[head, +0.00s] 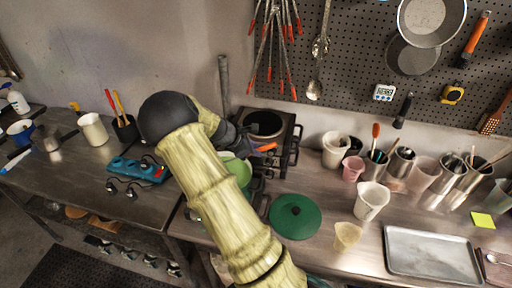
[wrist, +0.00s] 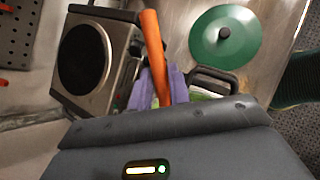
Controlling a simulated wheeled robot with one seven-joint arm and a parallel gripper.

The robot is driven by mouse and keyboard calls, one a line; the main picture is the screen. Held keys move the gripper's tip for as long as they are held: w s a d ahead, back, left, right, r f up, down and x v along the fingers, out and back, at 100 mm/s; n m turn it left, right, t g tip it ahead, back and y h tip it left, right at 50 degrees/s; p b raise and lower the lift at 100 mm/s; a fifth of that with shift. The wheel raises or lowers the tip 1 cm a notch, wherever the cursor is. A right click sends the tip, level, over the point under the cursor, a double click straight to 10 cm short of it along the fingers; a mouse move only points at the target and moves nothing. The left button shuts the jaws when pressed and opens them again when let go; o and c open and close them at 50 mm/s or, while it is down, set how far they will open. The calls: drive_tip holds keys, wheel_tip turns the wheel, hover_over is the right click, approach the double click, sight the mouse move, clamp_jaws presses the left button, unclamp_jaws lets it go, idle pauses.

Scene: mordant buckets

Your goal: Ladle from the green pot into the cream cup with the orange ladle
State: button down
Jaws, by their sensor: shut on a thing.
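My gripper (wrist: 160,88) is shut on the orange ladle (wrist: 153,45), gripping its handle between the purple fingers. In the head view the orange handle (head: 266,147) sticks out to the right of my gripper; the ladle's bowl is hidden. The green pot (head: 240,172) is mostly hidden behind my arm, just below my gripper. In the wrist view a sliver of green shows under the gripper, probably the pot. A small cream cup (head: 348,235) stands on the counter to the right, apart from my gripper. I cannot see inside the pot or that cup.
The green lid (head: 295,216) lies on the counter between pot and cup. A black burner (head: 264,124) stands behind my gripper. A larger off-white cup (head: 370,202), a pink cup (head: 352,168) and a metal tray (head: 430,254) stand to the right. Tools hang on the pegboard (head: 350,60).

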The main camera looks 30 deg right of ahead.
drive_tip(key=shift+a+f+b, duration=0.2)
drive_tip(key=shift+f+b, duration=0.1)
drive_tip(key=shift+f, duration=0.4)
drive_tip(key=shift+s+d+f+b, duration=0.15)
drive_tip(key=shift+f+b, duration=0.3)
drive_tip(key=shift+f, duration=0.3)
drive_tip(key=shift+f+b, duration=0.5)
drive_tip(key=shift+f, duration=0.5)
drive_tip(key=shift+r, duration=0.15)
drive_tip(key=shift+r+p, duration=3.1)
drive_tip(key=shift+r, duration=0.8)
drive_tip(key=shift+r, duration=0.1)
drive_tip(key=shift+r+y+p, duration=0.25)
drive_tip(key=shift+y+p, duration=0.05)
drive_tip(key=shift+p, duration=0.35)
drive_tip(key=shift+r+y+p, duration=0.6)
drive_tip(key=shift+p, duration=0.55)
drive_tip(key=shift+w+t, duration=0.2)
drive_tip(key=shift+t, duration=0.1)
